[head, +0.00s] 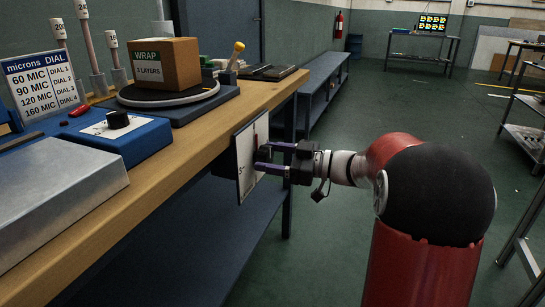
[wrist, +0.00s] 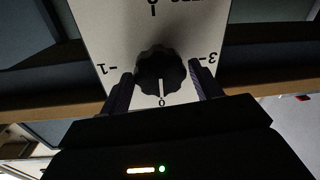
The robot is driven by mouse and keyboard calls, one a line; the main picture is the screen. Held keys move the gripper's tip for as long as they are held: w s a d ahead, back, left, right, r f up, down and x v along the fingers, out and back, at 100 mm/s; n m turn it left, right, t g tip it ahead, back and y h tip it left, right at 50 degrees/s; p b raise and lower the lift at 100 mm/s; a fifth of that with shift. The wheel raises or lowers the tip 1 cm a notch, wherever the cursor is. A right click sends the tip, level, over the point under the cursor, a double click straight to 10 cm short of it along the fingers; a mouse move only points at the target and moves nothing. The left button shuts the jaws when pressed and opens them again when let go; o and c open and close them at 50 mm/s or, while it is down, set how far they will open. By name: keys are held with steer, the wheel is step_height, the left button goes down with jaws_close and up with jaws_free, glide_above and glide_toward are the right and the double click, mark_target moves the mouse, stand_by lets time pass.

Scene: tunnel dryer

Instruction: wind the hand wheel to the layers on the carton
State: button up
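The carton (head: 166,64) sits on a round turntable on the bench, with a green and white label that appears to read "WRAP 3 LAYERS". A white panel (head: 245,160) hangs on the bench's front edge. In the wrist view the panel (wrist: 205,30) carries a black lobed hand wheel (wrist: 160,72). Its white pointer line points at the 0 mark; a 1 shows at left and a 3 at right, upside down. My gripper (head: 261,157) is at the panel, its fingers (wrist: 160,80) open on either side of the wheel with small gaps. The top mark is cut off.
A blue box with a black knob (head: 118,119), a microns dial sign (head: 40,85) and a grey metal block (head: 60,185) stand on the wooden bench. The green floor at right is mostly clear.

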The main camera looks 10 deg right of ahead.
steer(key=c, duration=0.7)
steer(key=shift+o, duration=0.2)
steer(key=shift+f, duration=0.1)
steer(key=shift+b, duration=0.4)
